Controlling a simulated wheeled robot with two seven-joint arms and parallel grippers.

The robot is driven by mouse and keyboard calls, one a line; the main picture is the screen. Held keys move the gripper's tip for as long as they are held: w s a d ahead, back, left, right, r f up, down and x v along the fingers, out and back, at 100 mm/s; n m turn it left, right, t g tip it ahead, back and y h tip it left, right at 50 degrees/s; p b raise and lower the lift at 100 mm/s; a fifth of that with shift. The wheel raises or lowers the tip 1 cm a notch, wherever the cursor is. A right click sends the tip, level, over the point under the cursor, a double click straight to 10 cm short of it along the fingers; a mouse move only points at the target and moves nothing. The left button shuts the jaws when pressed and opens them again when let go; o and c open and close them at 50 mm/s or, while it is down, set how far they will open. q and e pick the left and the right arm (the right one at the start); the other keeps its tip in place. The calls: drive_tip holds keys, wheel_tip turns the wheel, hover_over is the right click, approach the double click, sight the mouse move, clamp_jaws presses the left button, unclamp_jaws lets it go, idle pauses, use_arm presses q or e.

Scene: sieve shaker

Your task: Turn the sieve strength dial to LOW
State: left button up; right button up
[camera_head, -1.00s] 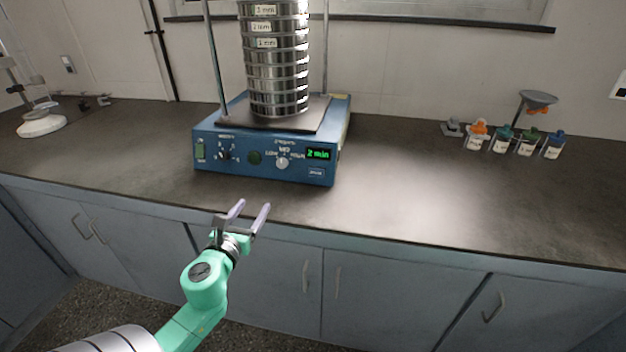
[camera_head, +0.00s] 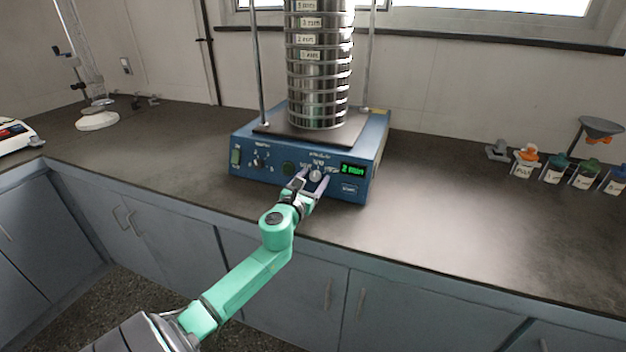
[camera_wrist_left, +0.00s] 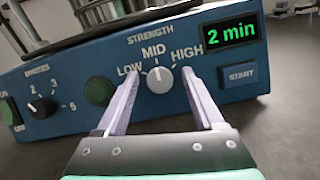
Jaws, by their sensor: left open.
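The strength dial (camera_wrist_left: 159,79) is a light grey knob on the blue front panel of the sieve shaker (camera_head: 238,165). In the left wrist view its mark points up to MID, with LOW at its left and HIGH at its right. The dial also shows in the head view (camera_head: 316,175). My left gripper (camera_head: 307,183) is open in front of the panel. Its fingers (camera_wrist_left: 165,101) stand on either side of the dial, with gaps visible. I cannot tell how deep the fingertips reach beside it. My right gripper is in neither view.
A minutes dial (camera_wrist_left: 42,107), a green button (camera_wrist_left: 99,91), a START button (camera_wrist_left: 241,75) and a "2 min" display (camera_wrist_left: 230,33) share the panel. A stack of sieves (camera_head: 319,85) stands on top. Small labelled containers (camera_head: 556,170) are at the right. The counter between is clear.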

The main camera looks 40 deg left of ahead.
use_arm(q)
clamp_jaws()
drive_tip(key=shift+n, duration=0.4)
drive_tip(key=n+y+p, duration=0.1)
drive_tip(key=n, duration=0.2)
drive_tip(key=n+g+y+p, duration=0.1)
drive_tip(key=n, duration=0.2)
drive_tip(key=shift+d+r+n+g+y, duration=0.1)
drive_tip(key=shift+d+n+g+y, duration=0.05)
drive_tip(key=shift+n+g+y, duration=0.15)
drive_tip(key=n+g+y+p, duration=0.1)
drive_tip(key=n, duration=0.3)
drive_tip(key=shift+p, duration=0.3)
drive_tip(key=shift+n+g+p, duration=0.65)
drive_tip(key=shift+n+g, duration=0.05)
drive_tip(key=shift+n, duration=1)
unclamp_jaws()
